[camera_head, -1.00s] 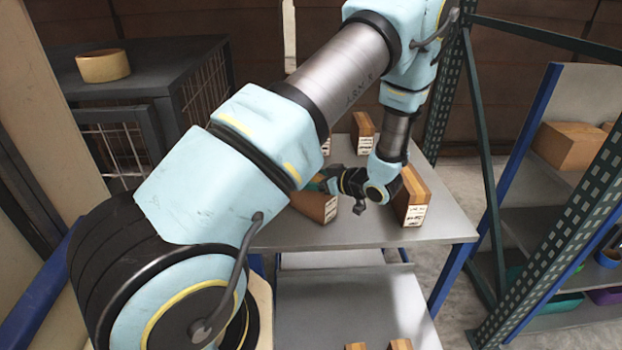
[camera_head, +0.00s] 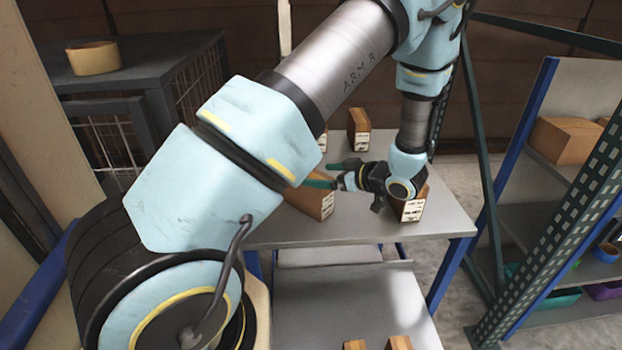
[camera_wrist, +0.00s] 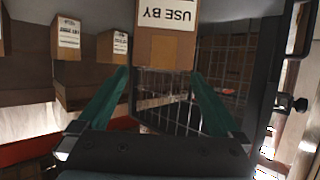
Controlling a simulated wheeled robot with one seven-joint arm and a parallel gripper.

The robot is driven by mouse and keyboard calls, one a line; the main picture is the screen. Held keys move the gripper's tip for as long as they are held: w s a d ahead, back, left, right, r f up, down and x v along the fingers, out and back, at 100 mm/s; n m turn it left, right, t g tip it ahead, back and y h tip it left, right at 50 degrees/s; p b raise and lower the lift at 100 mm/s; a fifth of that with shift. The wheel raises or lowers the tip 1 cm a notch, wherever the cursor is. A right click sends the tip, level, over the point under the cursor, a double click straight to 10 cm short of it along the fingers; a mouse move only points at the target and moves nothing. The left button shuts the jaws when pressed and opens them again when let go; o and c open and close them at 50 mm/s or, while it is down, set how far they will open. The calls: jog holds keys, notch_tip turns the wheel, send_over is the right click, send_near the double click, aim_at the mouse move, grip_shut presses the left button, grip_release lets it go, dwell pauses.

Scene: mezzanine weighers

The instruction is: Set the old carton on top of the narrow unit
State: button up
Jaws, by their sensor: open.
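Several brown cartons with white labels stand on the grey table (camera_head: 350,236). One carton (camera_head: 311,200) is left of my gripper (camera_head: 332,174), another (camera_head: 408,208) partly behind my wrist, and one (camera_head: 358,130) stands farther back. My gripper is open and points left, its teal fingers near the left carton. In the wrist view, a carton (camera_wrist: 165,48) with an upside-down "USE BY" label is in line with the gap between the open fingers (camera_wrist: 160,74). Its date is out of view, so I cannot tell which carton is old. I cannot tell which furniture is the narrow unit.
A dark mesh-sided cabinet (camera_head: 130,48) with a yellow bowl (camera_head: 92,58) on top stands at the left. A blue-edged shelf rack (camera_head: 545,185) with a carton (camera_head: 565,140) and bins is at the right. Two small cartons stand low in front.

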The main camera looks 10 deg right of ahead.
jog(key=b+v, duration=0.1)
jog(key=v, duration=0.5)
jog(key=w+a+r+m+h, duration=0.1)
jog(key=w+h, duration=0.2)
jog(key=w+a+r+m+g+h, duration=0.1)
jog(key=w+a+r+m+h, duration=0.1)
jog(key=h, duration=0.1)
jog(key=w+a+r+m+h, duration=0.1)
jog(key=w+r+h, duration=0.1)
jog(key=w+h, duration=0.1)
jog(key=shift+w+a+r+m+g+h, duration=0.25)
jog(key=shift+w+m+g+h, duration=0.05)
jog(key=shift+w, duration=0.05)
jog(key=s+a+r+m+g, duration=0.1)
jog(key=s+a+m+g, duration=0.4)
jog(key=s+a, duration=1.2)
jog(key=shift+s+a+r+g, duration=0.3)
jog(key=shift+r+g, duration=0.1)
jog(key=shift+g, duration=0.6)
